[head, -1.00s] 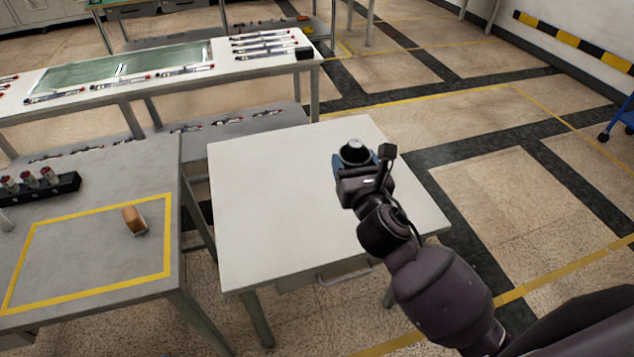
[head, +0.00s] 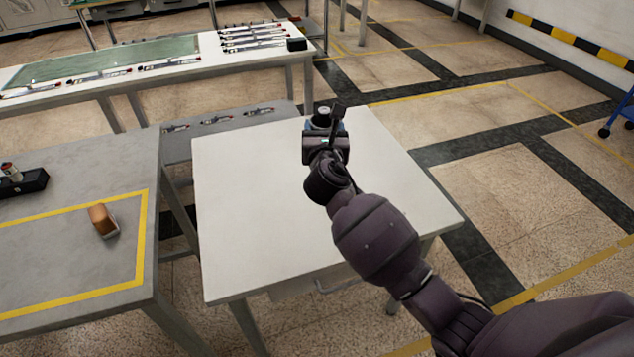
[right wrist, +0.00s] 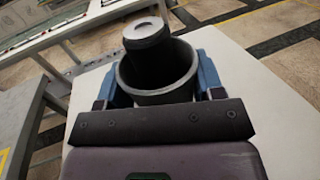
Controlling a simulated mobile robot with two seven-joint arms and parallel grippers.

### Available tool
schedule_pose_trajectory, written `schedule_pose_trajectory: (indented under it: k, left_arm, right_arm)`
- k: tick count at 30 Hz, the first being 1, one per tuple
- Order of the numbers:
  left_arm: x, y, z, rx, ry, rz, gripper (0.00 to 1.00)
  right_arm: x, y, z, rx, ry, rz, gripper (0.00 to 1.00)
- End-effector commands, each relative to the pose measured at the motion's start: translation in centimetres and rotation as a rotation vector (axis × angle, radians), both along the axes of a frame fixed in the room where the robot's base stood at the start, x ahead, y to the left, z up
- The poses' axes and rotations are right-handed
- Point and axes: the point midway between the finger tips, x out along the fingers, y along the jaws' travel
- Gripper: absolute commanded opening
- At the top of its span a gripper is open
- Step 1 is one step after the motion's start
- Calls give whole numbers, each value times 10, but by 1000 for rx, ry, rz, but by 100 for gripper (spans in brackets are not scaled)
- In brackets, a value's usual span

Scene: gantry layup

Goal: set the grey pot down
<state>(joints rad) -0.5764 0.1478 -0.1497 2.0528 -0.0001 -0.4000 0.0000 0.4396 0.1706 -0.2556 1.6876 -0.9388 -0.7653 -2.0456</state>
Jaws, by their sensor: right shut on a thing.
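The grey pot (right wrist: 125,90) is a round, open-topped cup in the right wrist view, with a dark cylinder with a pale top (right wrist: 146,32) standing tilted inside it. My right gripper (right wrist: 158,82) is shut on the pot, its blue fingers on either side of it. In the head view the right gripper (head: 323,128) is over the far part of the white table (head: 260,200), and the pot is small and partly hidden behind the wrist. I cannot tell whether its base touches the table. My left gripper is not in view.
The white tabletop is otherwise bare. A grey table (head: 60,260) at left has a yellow taped outline, a brown block (head: 102,220) and a black rack (head: 25,183). A long bench (head: 200,70) with several tools stands behind. Open floor lies to the right.

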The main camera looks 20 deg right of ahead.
Motion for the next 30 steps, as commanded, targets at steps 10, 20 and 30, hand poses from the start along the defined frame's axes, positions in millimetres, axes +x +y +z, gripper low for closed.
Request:
schedule_pose_trajectory:
  k: [10,20,30]
  left_arm:
    - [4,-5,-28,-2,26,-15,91]
    - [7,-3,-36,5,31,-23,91]
    - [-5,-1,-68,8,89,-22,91]
  right_arm:
    - [-1,0,-90,0,15,-1,39]
    - [0,0,-119,0,4,1,39]
    - [-1,0,-171,-1,13,-1,39]
